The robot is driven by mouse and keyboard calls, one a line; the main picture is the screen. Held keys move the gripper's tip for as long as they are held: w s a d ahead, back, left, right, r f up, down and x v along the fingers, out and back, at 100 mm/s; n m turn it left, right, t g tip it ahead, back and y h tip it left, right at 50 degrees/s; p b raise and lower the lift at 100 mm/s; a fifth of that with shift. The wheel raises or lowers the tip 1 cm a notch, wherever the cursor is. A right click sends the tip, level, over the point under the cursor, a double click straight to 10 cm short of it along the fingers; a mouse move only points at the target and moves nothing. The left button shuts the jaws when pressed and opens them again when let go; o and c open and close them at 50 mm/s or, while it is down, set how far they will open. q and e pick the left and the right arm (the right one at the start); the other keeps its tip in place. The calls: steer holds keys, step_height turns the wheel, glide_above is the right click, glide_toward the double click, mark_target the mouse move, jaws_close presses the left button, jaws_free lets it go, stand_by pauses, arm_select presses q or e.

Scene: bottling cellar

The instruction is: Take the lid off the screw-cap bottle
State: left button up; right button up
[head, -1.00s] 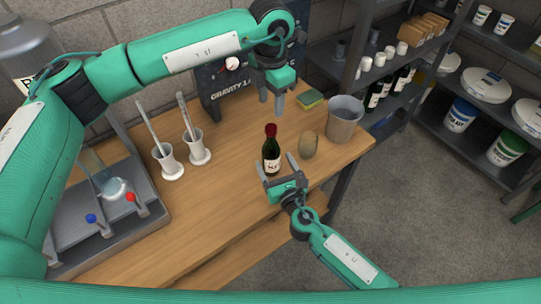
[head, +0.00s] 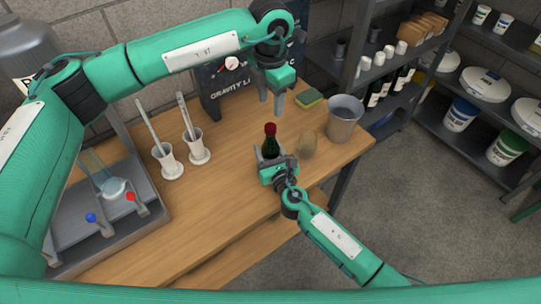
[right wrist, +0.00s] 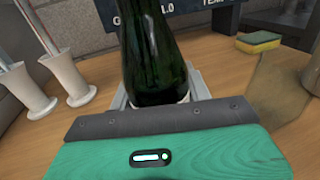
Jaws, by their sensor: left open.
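The screw-cap bottle (head: 270,146) is dark green with a red lid (head: 270,129). It stands upright on the wooden table. My left gripper (head: 271,100) points down, open and empty, above and slightly behind the lid, apart from it. My right gripper (head: 274,160) is low at the front of the bottle, with one finger on each side of its lower body. In the right wrist view the bottle (right wrist: 157,55) fills the space between the fingers. The fingers look spread, though contact is hard to judge. The lid is out of that view.
A sponge (head: 309,98) lies behind. Two white holders (head: 170,165) with sticks stand left. Bare tabletop (head: 222,196) lies front left.

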mark_target(271, 127)
jaws_close()
arm_select(q)
steer(key=m, duration=1.2)
steer(key=shift+m, duration=0.4)
steer(key=m, duration=0.2)
steer(key=shift+m, duration=0.4)
steer(key=m, duration=1.5)
steer(key=shift+m, duration=0.3)
steer(key=shift+f, duration=4)
